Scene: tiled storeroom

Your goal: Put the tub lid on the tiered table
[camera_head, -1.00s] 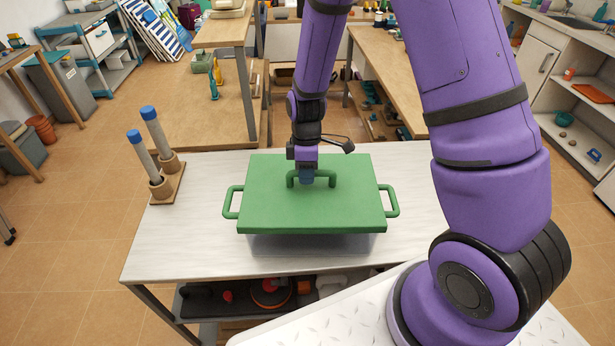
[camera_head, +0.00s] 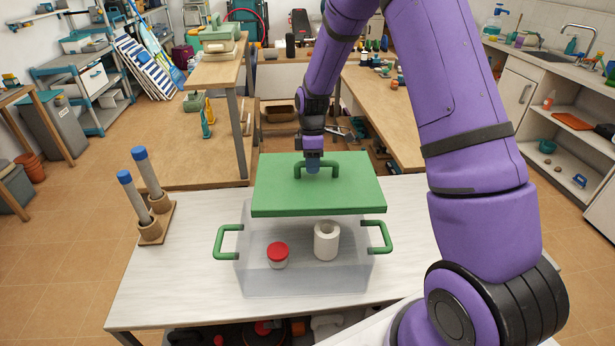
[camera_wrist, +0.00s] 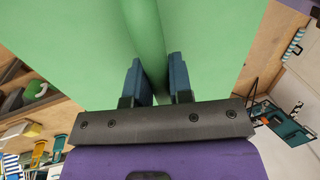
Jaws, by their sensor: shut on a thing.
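The green tub lid (camera_head: 318,193) is lifted off the clear tub (camera_head: 305,276) and hangs above it, roughly level. My gripper (camera_head: 313,170) is shut on the lid's top handle. In the wrist view, my gripper's blue fingers (camera_wrist: 158,82) close around the handle, with the green lid (camera_wrist: 85,50) filling the background. The tub has green side handles and holds a red-capped jar (camera_head: 278,256) and a white roll (camera_head: 327,241). It stands on the light-topped table (camera_head: 180,280) in front of me, which has a lower shelf.
A wooden stand (camera_head: 156,226) with two blue-capped tubes is at the table's left. The table top is clear between stand and tub. Wooden benches stand behind, one with a raised shelf (camera_head: 215,72). A sink counter (camera_head: 565,70) is at the right.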

